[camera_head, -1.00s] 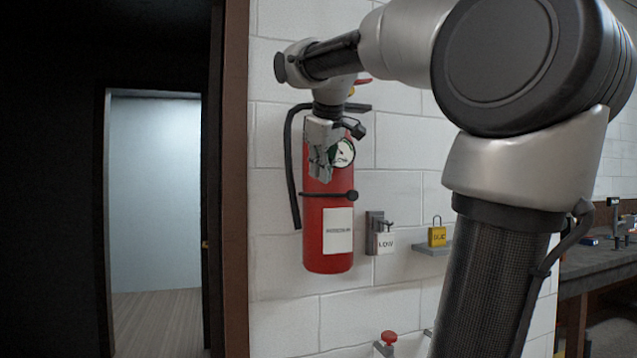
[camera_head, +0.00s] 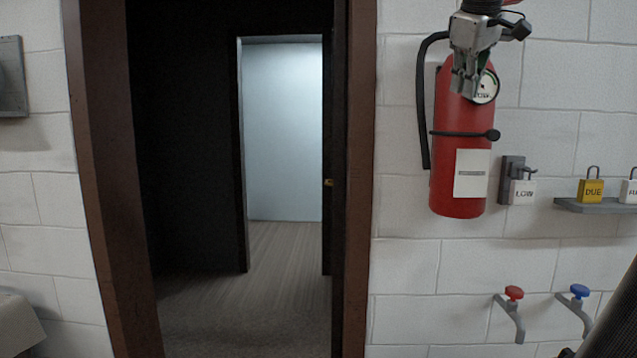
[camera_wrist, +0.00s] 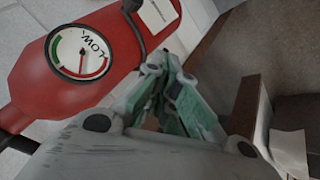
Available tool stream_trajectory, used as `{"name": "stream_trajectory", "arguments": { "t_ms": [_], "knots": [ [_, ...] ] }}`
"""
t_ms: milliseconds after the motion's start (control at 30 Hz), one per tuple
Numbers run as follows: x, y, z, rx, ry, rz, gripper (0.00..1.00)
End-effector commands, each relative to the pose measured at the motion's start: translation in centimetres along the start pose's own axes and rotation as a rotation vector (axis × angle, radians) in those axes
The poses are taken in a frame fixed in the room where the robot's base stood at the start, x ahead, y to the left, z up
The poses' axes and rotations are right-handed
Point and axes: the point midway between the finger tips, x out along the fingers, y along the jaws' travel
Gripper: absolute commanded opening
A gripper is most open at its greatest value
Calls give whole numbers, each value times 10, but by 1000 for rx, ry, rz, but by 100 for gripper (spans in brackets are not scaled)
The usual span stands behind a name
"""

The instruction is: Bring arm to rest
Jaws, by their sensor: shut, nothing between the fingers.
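My gripper (camera_head: 466,84) is at the upper right of the head view, pointing down in front of the red fire extinguisher (camera_head: 457,190). Its fingers are shut and empty. In the wrist view my gripper (camera_wrist: 160,70) shows its closed fingers beside the extinguisher (camera_wrist: 125,45). The extinguisher's round gauge (camera_wrist: 82,52) carries the word LOW, and its needle is hard to read exactly. The gripper hides part of the extinguisher's upper body in the head view; I cannot tell whether they touch. Most of my arm is out of the head view.
A LOW tag (camera_head: 522,192) hangs on a wall hook right of the extinguisher. A yellow DUE tag (camera_head: 591,190) stands on a small shelf (camera_head: 590,207). An open doorway (camera_head: 283,130) lies to the left.

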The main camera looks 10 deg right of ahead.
Motion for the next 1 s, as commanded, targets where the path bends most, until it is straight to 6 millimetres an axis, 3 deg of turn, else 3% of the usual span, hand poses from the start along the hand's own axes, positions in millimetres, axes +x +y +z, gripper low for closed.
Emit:
{"name": "stream_trajectory", "arguments": {
  "t_ms": [100, 167, 267, 367, 500, 600, 700, 767, 1000],
  "knots": [
    [6, -2, -6, 64, 26, -4, 0],
    [25, -14, -3, 100, 16, -30, 0],
    [64, -48, 20, 171, -17, -91, 0],
    [102, -96, 65, 254, -58, -163, 0],
    [143, -164, 141, 348, -122, -247, 0],
    [161, -202, 190, 380, -160, -286, 0],
    [169, -227, 226, 382, -184, -309, 0],
    [170, -234, 238, 378, -186, -314, 0],
    [165, -233, 237, 376, -161, -310, 0]
  ]
}}
